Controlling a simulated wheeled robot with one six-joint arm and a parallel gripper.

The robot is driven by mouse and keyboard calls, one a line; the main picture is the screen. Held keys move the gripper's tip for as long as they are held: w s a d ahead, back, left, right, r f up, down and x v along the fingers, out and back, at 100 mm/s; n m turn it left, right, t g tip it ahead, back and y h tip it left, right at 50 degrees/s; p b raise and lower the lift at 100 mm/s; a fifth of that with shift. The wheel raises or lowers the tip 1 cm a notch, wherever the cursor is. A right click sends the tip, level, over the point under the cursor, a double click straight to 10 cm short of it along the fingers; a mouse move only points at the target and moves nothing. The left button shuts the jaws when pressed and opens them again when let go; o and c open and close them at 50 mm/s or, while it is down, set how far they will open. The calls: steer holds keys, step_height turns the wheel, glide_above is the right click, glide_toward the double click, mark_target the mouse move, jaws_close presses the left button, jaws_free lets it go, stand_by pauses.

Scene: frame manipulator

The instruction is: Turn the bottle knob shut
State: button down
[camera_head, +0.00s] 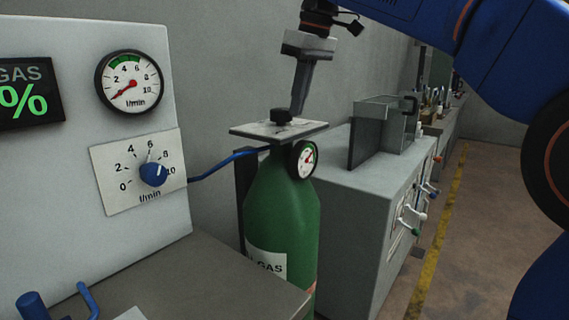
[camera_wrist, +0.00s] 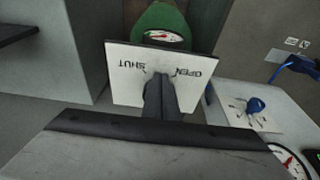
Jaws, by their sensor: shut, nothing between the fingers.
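The green gas bottle (camera_head: 281,215) stands upright beside the bench, with a square white plate (camera_head: 260,131) on top. The black bottle knob (camera_head: 281,116) sits on that plate. My gripper (camera_head: 297,110) is shut with nothing in it. It points down, with its tips just beside the knob in the head view. In the wrist view my fingers (camera_wrist: 162,85) reach over the plate (camera_wrist: 125,88), between the words SHUT and OPEN, and hide most of the knob. I cannot tell whether the tips touch the knob. The bottle gauge (camera_head: 303,160) has a red needle.
The left panel carries a round gauge (camera_head: 130,82) with its needle near the low end and a blue dial (camera_head: 153,174) turned between 6 and 10. A blue hose (camera_head: 228,162) runs to the bottle. A grey cabinet (camera_head: 375,190) stands right of the bottle.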

steer(key=shift+w+d, duration=0.4)
steer(key=shift+w, duration=0.4)
steer(key=shift+d, duration=0.15)
stand_by(0.4)
steer(key=shift+s+d, duration=0.1)
steer(key=shift+d, duration=0.1)
step_height(320, 180, up, 6)
stand_by(0.6)
steer(key=shift+s+a+m+h, duration=0.6)
steer(key=shift+s+a+m, duration=1.05)
steer(key=shift+a+m, duration=1.15)
steer(key=shift+t, duration=0.4)
steer(key=shift+d+f, duration=0.2)
steer(key=shift+f, duration=2.8)
